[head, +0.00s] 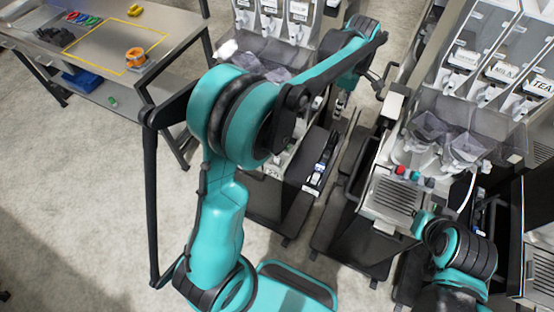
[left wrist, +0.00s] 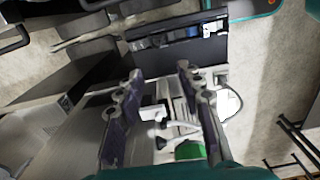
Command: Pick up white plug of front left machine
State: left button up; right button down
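The front left machine (head: 262,195) stands below my left forearm, which hides part of it. My left gripper (head: 341,104) hangs over its right side, small and partly dark in the head view. In the left wrist view the left gripper (left wrist: 160,72) is open, with its two fingers apart and nothing held. Small white parts with dark ends (left wrist: 180,131) and a green part (left wrist: 190,150) show between the fingers, beyond them. I cannot tell whether one of the white parts is the plug. My right gripper cannot be made out; only the right arm shows at lower right.
A second machine (head: 395,197) with dispensers and labels stands to the right, across a narrow gap. A metal table (head: 110,50) with an orange tape roll (head: 135,58) stands at upper left. The floor (head: 75,180) at left is clear.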

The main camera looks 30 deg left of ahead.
pick_arm(q)
jog(key=s+a+f+m+t+b, duration=0.25)
jog(key=s+a+m, duration=0.25)
jog(key=s+a, duration=0.45)
jog(key=s+a+f+n, duration=0.1)
jog(key=f, duration=0.3)
jog(key=s+a+f+n+g+p, duration=0.1)
jog(key=s+a+f+n, duration=0.1)
jog(key=f, duration=0.3)
jog(key=s+a+f+n+g, duration=0.1)
jog(key=s+f+n, duration=0.1)
jog(key=f, duration=0.3)
jog(key=shift+a+g, duration=0.25)
jog(key=shift+a, duration=0.1)
jog(key=shift+f, duration=0.35)
grip_shut()
